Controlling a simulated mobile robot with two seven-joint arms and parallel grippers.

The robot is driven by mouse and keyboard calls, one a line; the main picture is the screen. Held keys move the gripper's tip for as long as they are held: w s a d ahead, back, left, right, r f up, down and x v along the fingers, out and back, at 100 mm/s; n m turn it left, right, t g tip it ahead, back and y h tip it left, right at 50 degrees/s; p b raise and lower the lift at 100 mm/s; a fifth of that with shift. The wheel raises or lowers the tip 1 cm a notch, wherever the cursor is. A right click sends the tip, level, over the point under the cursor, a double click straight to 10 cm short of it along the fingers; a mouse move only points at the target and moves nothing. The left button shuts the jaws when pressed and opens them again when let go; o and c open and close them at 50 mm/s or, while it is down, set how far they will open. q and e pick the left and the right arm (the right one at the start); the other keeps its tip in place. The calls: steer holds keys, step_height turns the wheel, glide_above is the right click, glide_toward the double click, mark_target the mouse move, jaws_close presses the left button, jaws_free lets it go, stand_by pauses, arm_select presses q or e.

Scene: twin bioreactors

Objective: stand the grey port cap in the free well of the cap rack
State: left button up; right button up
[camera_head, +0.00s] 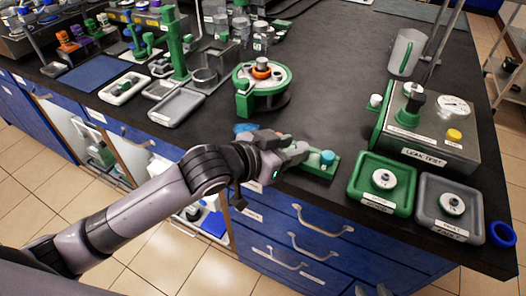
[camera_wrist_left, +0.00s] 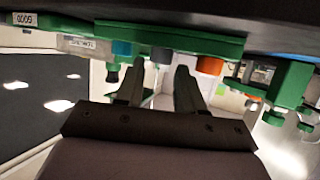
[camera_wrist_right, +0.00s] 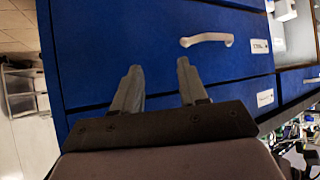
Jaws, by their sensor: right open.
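My left gripper (camera_head: 300,150) is over the near edge of the bench, at the green cap rack (camera_head: 318,170). A blue cap (camera_head: 327,157) stands on the rack, right of the gripper. The left wrist view shows the rack (camera_wrist_left: 225,46) upside down, with the blue cap (camera_wrist_left: 122,48) and an orange piece (camera_wrist_left: 210,66) near it. A small grey piece (camera_wrist_left: 160,55) shows between the left fingertips, likely the grey port cap; whether they grip it is unclear. The free well is hidden. My right gripper (camera_wrist_right: 160,75) is open and empty before blue drawers.
A green tray (camera_head: 358,196) and a grey tray (camera_head: 424,212), each with a round part, lie right of the rack. The leak-test box (camera_head: 455,150) stands behind them. A round green fixture (camera_head: 243,103) stands behind the gripper. The middle of the bench is clear.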

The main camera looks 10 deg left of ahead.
arm_select(q)
steer(key=v, duration=1)
steer(key=a+f+n+t+y, duration=0.2)
steer(key=a+f+n, duration=0.2)
steer(key=f, duration=0.8)
steer(key=s+a+f+n+g+y, duration=0.1)
steer(key=s+a+f+y, duration=0.3)
steer(key=s+a+f, duration=0.4)
steer(key=s+f, duration=0.3)
steer(key=f, duration=0.3)
steer(key=shift+s+a+f+n+g+y, duration=0.2)
steer(key=shift+s+f+n+g+y, duration=0.1)
steer(key=shift+f+n+g, duration=0.1)
steer(key=shift+r, duration=0.15)
step_height(320, 180, up, 3)
steer(key=p, duration=0.4)
steer(key=shift+r, duration=0.25)
steer(key=shift+o, duration=0.4)
steer(key=shift+w, duration=0.1)
